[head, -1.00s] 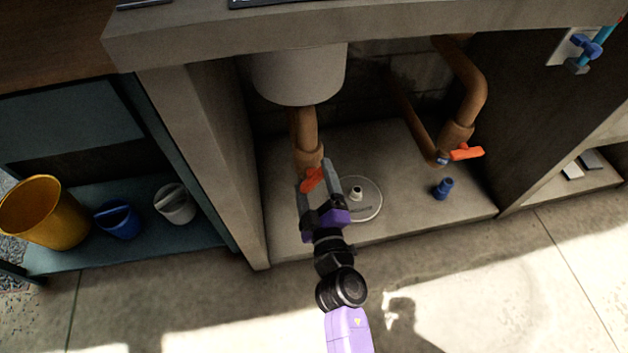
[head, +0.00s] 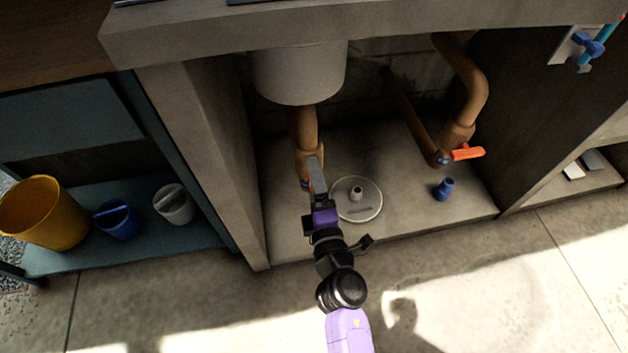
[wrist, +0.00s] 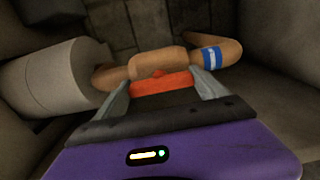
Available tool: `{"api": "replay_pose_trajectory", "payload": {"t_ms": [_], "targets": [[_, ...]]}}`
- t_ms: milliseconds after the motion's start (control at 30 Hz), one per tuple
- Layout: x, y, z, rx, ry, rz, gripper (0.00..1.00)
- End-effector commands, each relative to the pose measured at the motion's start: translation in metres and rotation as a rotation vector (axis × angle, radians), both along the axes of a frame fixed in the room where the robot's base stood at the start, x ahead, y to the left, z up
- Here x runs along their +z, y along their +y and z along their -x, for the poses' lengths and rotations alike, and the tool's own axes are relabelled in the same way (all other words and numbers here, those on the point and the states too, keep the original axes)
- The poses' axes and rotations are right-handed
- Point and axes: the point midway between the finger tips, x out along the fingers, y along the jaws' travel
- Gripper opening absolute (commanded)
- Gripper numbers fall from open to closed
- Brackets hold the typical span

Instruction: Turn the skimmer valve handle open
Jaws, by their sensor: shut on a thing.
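An orange valve handle (wrist: 165,84) sits between the two grey fingers of my gripper (wrist: 162,88) in the wrist view, and the gripper is shut on it. The handle belongs to the left copper pipe (head: 305,130), under the grey cylinder. In the head view my gripper (head: 317,176) is edge-on at this pipe's lower end and hides nearly all of the handle. A second orange handle (head: 467,152) is on the right pipe, untouched and sticking out to the right. I cannot tell from labels which valve is the skimmer one.
A round floor disc (head: 369,212) lies just right of my gripper, and a small blue fitting (head: 444,188) stands further right. A concrete side wall (head: 215,165) is at the left. The concrete slab (head: 180,43) overhangs the recess. Buckets stand on the left shelf.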

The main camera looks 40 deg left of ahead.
Motion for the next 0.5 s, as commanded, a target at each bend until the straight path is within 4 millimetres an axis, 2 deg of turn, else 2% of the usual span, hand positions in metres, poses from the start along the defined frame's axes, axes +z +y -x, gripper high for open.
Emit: {"api": "replay_pose_trajectory", "payload": {"t_ms": [467,500], "targets": [[-0.0017,0.0000,0.0013,0.001,-0.009,0.012,0.41],[-0.0017,0.0000,0.0013,0.001,-0.009,0.011,0.88]]}}
